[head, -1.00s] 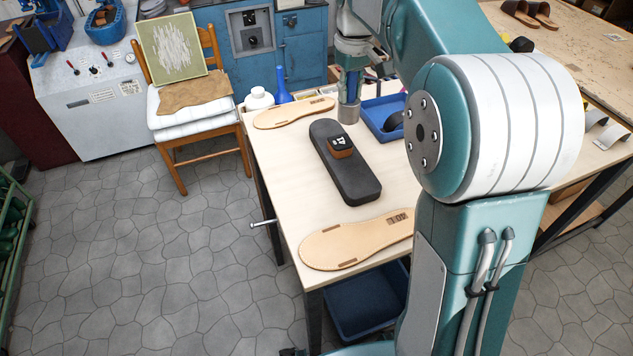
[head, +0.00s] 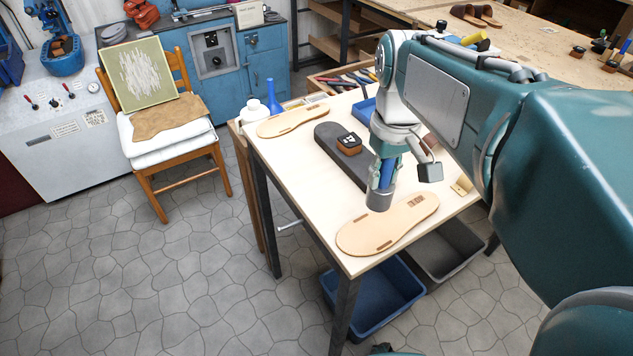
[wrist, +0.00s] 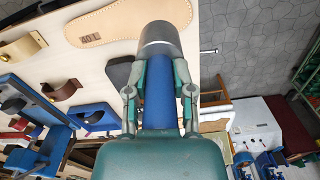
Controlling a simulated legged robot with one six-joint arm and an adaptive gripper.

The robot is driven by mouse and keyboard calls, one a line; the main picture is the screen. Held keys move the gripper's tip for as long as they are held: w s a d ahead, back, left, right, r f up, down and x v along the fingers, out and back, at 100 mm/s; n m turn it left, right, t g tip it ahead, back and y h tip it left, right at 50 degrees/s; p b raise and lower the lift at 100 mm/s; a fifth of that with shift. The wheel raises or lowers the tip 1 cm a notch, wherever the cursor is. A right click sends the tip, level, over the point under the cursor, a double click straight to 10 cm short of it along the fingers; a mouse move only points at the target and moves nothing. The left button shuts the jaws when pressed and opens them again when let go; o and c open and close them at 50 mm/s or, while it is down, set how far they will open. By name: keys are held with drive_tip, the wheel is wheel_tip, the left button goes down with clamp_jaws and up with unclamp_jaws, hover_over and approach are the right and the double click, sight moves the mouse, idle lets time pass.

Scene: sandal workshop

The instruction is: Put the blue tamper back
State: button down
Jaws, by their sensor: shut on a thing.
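The blue tamper, with a blue handle (head: 387,172) and a grey cylindrical head (head: 379,201), hangs head-down from my gripper (head: 384,182). In the head view the head is over the far edge of the near tan sole (head: 400,228); I cannot tell the exact gap beneath it. In the wrist view the two fingers of my gripper (wrist: 160,95) are shut on either side of the blue handle (wrist: 158,110), with the grey head (wrist: 160,40) beyond them. The near sole (wrist: 125,22) also shows there.
A brass-coloured bracket (head: 462,185) stands at the right edge.

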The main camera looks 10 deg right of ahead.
drive_tip(key=w+a+f, duration=0.1)
drive_tip(key=w+f, duration=0.3)
drive_tip(key=w+a+f, duration=0.1)
drive_tip(key=w+f, duration=0.3)
drive_tip(key=w+a+f, duration=0.1)
drive_tip(key=w+f, duration=0.3)
drive_tip(key=shift+w+a+f, duration=0.15)
drive_tip(key=shift+w+a, duration=0.15)
drive_tip(key=shift+w, duration=0.1)
drive_tip(key=shift+a+f, duration=0.1)
drive_tip(key=shift+f, duration=0.1)
drive_tip(key=shift+a, duration=0.35)
drive_tip(key=shift+c, duration=2.4)
unclamp_jaws()
drive_tip(key=shift+d+f, duration=0.1)
drive_tip(key=shift+d, duration=0.15)
